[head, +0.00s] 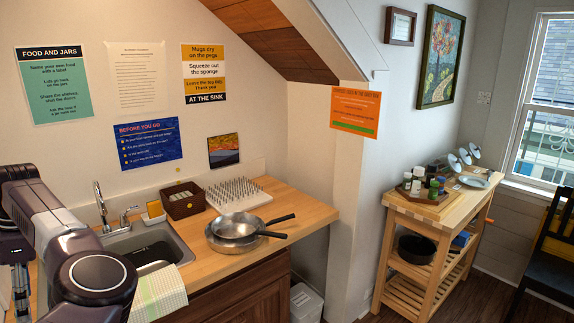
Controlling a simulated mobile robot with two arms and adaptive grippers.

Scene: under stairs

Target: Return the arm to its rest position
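One of my arms (92,268) comes in from the left edge and bends down at the lower left, in front of the sink and the counter's left end.
A sink (150,248) with a draped towel (158,292) lies beside my arm. The counter (305,212) bears stacked pans (236,232), a peg rack (238,194) and a brown basket (183,201). A wooden cart (425,221) stands right. Floor shows between counter and cart.

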